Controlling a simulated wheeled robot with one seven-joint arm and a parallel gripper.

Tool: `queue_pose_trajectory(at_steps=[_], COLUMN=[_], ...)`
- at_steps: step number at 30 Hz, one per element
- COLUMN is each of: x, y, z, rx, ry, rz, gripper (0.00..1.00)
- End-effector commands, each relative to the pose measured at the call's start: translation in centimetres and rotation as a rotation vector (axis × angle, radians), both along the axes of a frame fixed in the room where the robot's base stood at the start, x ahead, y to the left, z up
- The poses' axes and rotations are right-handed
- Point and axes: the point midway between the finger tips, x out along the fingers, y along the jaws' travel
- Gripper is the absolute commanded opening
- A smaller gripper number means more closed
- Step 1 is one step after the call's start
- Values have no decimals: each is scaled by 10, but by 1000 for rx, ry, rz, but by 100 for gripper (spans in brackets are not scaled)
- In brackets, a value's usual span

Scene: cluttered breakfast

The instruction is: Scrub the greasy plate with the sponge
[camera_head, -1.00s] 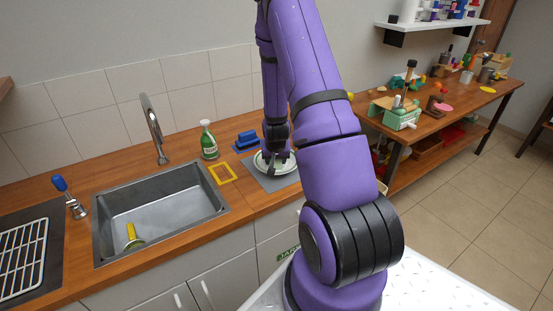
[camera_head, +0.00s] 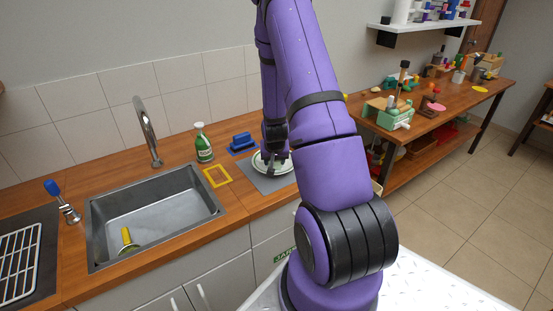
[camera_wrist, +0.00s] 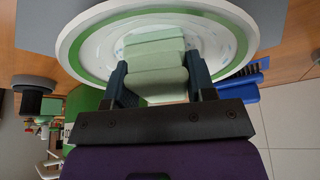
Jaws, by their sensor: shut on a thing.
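The plate (camera_head: 286,164) is white with a green ring and lies on a grey mat (camera_head: 262,182) on the wooden counter. It fills the top of the wrist view (camera_wrist: 80,38), with faint pale smears on its surface. My gripper (camera_head: 274,160) is over the plate. In the wrist view my gripper (camera_wrist: 158,82) is shut on a pale green sponge (camera_wrist: 155,62), one dark finger on each side. The sponge is against or just above the plate face; I cannot tell which.
A blue brush (camera_head: 241,141) lies behind the mat. A green bottle (camera_head: 203,143) and a yellow square frame (camera_head: 217,176) are left of it. The sink (camera_head: 157,212) holds a yellow-handled tool (camera_head: 126,236). A faucet (camera_head: 147,130) stands behind the sink.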

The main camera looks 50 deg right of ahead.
Motion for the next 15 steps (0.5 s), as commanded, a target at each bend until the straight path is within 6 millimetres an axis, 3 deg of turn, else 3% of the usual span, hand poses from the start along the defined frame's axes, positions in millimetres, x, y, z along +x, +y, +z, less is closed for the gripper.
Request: queue_pose_trajectory(at_steps=[10,15], x=[1,2], y=[2,1], z=[2,15], rx=[-1,-3], ry=[-2,-5], rz=[1,2], gripper=[27,27])
